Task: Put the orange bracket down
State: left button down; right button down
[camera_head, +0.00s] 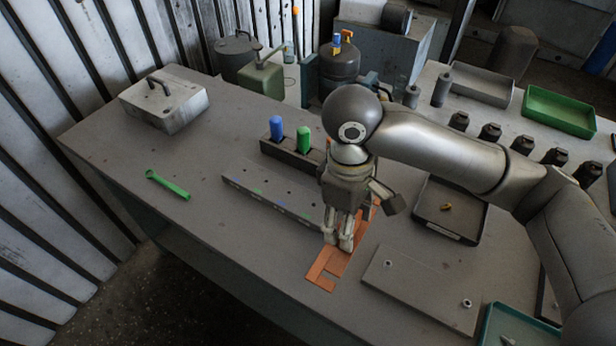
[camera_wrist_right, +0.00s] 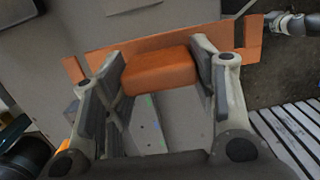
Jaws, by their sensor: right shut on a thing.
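My right gripper (camera_head: 339,243) points down over the front part of the grey workbench (camera_head: 240,235). It is shut on the orange bracket (camera_head: 322,270), which shows below and on both sides of the fingers. In the right wrist view, a thick orange block of the bracket (camera_wrist_right: 160,72) sits between the two fingers, and its long flat strip runs across beyond them. I cannot tell whether the bracket touches the bench or hangs just above it. The gripper and arm hide part of it. My left gripper is not in view in the head view.
A grey rail (camera_head: 265,196) and a block with blue and green pegs (camera_head: 285,156) lie left of the gripper. A grey plate with studs (camera_head: 418,290) and a dark tray (camera_head: 448,222) lie right.

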jog(key=w+d+f, duration=0.1)
jog(key=w+f, duration=0.1)
jog(key=w, duration=0.2)
jog(key=w+d+f+p, duration=0.1)
jog(key=w+f, duration=0.2)
jog(key=w, duration=0.1)
jog(key=w+d+f, duration=0.1)
jog(key=w+f, duration=0.2)
jog(key=shift+w+d+f+p, duration=0.25)
jog(key=shift+w+d+p, duration=0.15)
jog(key=shift+w+d+f, duration=0.1)
jog(key=shift+w+f, duration=0.2)
jog(key=shift+f, duration=0.1)
jog(key=shift+w+f+p, duration=0.15)
jog(key=shift+f+p, duration=0.15)
jog(key=shift+f, duration=1.4)
jog(key=shift+f, duration=0.15)
jog(key=c, duration=0.6)
grip_release()
jog(key=shift+o, duration=0.2)
